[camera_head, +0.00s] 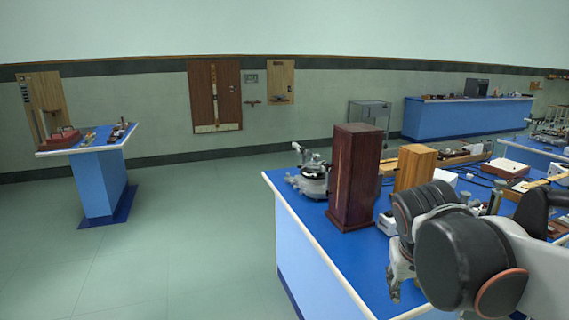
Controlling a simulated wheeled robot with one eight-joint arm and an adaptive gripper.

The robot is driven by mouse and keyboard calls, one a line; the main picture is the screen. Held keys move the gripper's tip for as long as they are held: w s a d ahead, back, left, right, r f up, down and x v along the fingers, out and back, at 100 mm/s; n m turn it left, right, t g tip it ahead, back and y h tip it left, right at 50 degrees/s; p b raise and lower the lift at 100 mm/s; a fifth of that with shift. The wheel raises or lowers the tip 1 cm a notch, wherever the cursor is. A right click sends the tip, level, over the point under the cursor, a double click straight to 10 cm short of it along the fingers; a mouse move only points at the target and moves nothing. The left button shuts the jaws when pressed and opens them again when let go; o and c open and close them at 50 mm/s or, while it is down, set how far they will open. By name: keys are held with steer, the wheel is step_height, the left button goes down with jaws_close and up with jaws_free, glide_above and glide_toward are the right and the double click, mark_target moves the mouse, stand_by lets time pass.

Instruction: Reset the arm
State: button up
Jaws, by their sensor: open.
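My arm (470,262) fills the lower right, with its dark round joint covers and pale links in front of the near bench (312,240). My gripper (398,285) shows only in part, as grey metal parts below the arm's left joint at the bench's front edge. It is open. Its fingertips are mostly hidden behind my arm, and I see nothing held in it.
A tall dark wooden box (354,178), a lighter wooden block (414,168) and a grey metal instrument (312,178) stand on the near bench, with several small items behind. A smaller blue bench (98,188) stands at left. The floor (190,235) between them is clear.

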steer(key=s+a+f+t+y, duration=0.1)
steer(key=s+a, duration=0.1)
steer(key=s, duration=0.3)
steer(key=s+a+f+n+t+y, duration=0.1)
steer(key=s+a+f+t+y, duration=0.1)
steer(key=s+a, duration=0.1)
steer(key=shift+s, duration=0.9)
